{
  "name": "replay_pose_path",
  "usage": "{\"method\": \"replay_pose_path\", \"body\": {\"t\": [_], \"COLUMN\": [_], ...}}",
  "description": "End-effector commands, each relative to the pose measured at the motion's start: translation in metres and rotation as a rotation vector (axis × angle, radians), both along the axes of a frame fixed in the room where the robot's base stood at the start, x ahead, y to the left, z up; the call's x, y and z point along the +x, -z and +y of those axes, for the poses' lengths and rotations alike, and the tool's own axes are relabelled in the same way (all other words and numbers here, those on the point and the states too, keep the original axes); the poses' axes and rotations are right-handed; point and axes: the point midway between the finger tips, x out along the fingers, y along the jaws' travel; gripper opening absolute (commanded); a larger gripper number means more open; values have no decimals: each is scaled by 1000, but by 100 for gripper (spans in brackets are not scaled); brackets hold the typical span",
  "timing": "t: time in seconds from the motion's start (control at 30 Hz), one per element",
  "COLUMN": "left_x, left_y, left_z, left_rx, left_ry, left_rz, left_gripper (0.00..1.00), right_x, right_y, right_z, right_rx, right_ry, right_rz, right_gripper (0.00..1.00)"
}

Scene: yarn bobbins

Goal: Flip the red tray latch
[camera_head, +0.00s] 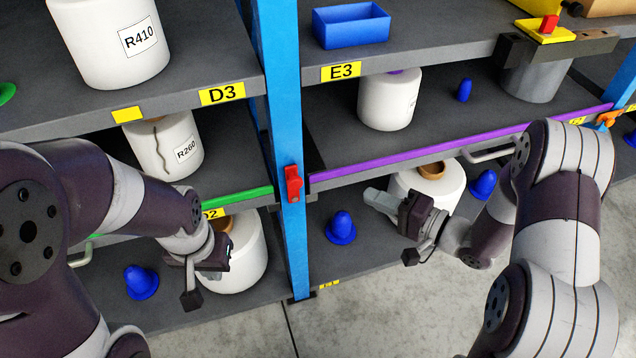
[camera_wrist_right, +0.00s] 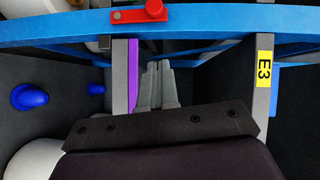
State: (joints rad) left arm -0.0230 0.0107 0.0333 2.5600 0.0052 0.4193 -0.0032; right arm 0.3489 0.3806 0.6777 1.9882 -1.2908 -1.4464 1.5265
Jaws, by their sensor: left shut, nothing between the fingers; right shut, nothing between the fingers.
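The red latch (camera_head: 292,184) is mounted on the blue post between the two shelf bays, where the green and purple tray edges meet. In the right wrist view the red latch (camera_wrist_right: 143,13) is at the top, beyond my fingertips. My right gripper (camera_head: 372,196) is shut and empty, to the right of the latch and apart from it, pointing left; its closed fingers also show in the right wrist view (camera_wrist_right: 157,72). My left gripper (camera_head: 218,264) is shut and empty, low in front of a white bobbin (camera_head: 252,262); its fingertips are hard to make out.
The blue post (camera_head: 275,80) stands between the bays. The purple tray edge (camera_head: 420,152) runs right, with a grey handle (camera_head: 488,154); the green edge (camera_head: 245,194) runs left. Blue cones (camera_head: 341,228) and white bobbins (camera_head: 388,102) stand on the shelves.

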Motion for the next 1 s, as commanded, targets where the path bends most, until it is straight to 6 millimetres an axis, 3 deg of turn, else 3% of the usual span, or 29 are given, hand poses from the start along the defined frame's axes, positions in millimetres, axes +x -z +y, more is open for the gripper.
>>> {"method": "replay_pose_path", "body": {"t": [0.17, 0.53, 0.73, 1.0], "left_x": [0, 0, 0, 0], "left_y": [8, 29, 38, 39], "left_z": [0, 0, 0, 0], "left_rx": [0, 0, 0, 0], "left_ry": [0, 0, 0, 0], "left_rz": [0, 0, 0, 0], "left_gripper": [0, 0, 0, 0], "right_x": [12, 59, 54, 52], "right_y": [5, 13, 17, 17], "right_z": [18, 82, 109, 118], "right_rx": [-1, -2, -2, -3], "right_ry": [-4, -3, -1, 1], "right_rz": [-1, -2, -2, -1], "right_gripper": [0, 0, 0, 0]}}
